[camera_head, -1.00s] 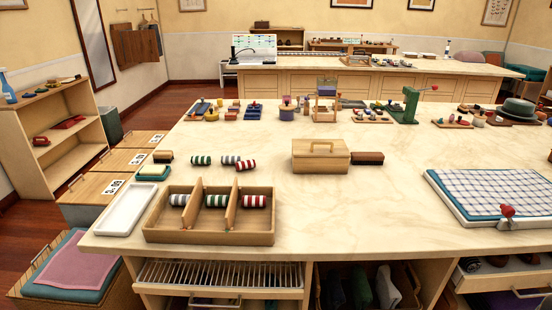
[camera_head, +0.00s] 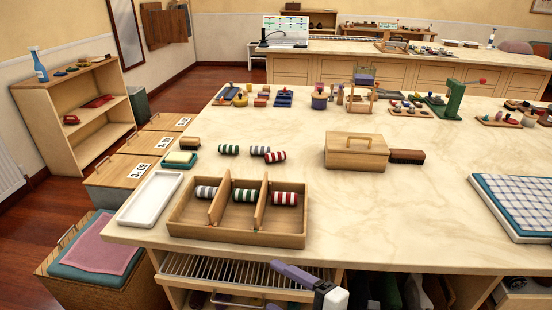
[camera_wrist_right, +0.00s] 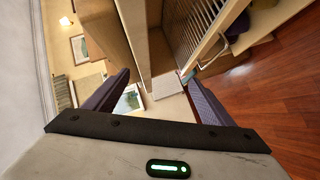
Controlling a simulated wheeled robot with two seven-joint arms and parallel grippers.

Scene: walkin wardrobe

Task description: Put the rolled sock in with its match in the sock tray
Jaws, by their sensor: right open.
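The wooden sock tray (camera_head: 236,233) stands near the table's front edge, with three compartments. A grey-and-white striped rolled sock (camera_head: 205,192) lies in the left one, a green-and-white one (camera_head: 244,195) in the middle and a red-and-white one (camera_head: 285,199) in the right. Behind the tray, three loose rolled socks lie on the table: green (camera_head: 229,149), grey (camera_head: 260,151) and red (camera_head: 276,157). The grey and red ones lie close together. My right gripper (camera_head: 296,275) is low in front of the table edge, open and empty in the right wrist view (camera_wrist_right: 155,88). My left gripper is out of view.
A white tray (camera_head: 151,199) lies left of the sock tray. A soap dish (camera_head: 180,160) is behind it. A lidded wooden box (camera_head: 355,155) and a brush (camera_head: 407,157) stand to the right. A wire drawer (camera_head: 215,268) is below the edge.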

